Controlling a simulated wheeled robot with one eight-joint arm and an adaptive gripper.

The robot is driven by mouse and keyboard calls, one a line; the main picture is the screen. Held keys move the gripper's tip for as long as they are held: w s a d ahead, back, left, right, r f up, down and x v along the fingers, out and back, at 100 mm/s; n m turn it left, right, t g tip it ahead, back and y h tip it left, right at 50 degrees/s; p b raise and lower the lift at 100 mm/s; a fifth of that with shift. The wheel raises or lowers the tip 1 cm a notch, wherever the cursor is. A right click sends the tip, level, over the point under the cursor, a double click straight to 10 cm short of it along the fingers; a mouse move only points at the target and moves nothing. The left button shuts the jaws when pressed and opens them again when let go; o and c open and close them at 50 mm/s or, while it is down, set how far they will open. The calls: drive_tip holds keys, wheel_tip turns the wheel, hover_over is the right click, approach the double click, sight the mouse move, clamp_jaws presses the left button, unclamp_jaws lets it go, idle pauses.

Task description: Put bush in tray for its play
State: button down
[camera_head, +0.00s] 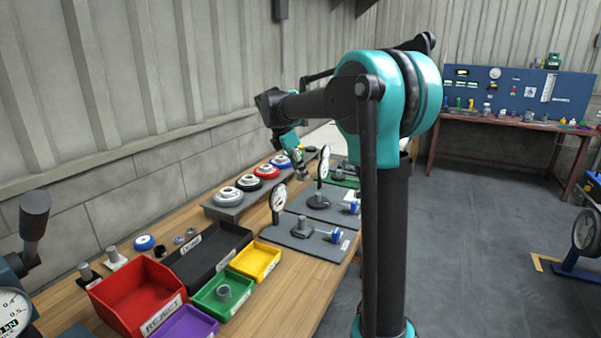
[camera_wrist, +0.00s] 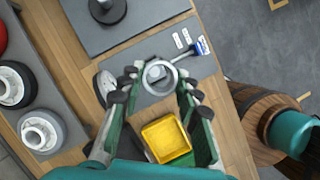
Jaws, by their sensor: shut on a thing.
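My gripper (camera_wrist: 160,78) is shut on a grey metal bush (camera_wrist: 158,68), a short ring with an open bore, held between the fingertips in the wrist view. Trays stand at the near end: red marked REJECT (camera_head: 165,308), black (camera_head: 182,268), yellow (camera_head: 270,268), green (camera_head: 205,308) and purple (camera_head: 185,328). The yellow tray (camera_wrist: 148,132) also shows in the wrist view, below the held bush.
Grey plates with dial gauges (camera_head: 278,198) and blue-handled tools (camera_head: 334,234) line the bench's right side. A row of coloured ring-shaped pieces (camera_head: 228,194) stands along the wall side. Loose rings and posts lie near the black tray. Bare wood shows at the front right.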

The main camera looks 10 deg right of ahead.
wheel_tip(320, 180, up, 6)
idle(1.0)
drive_tip(key=shift+r, duration=0.1)
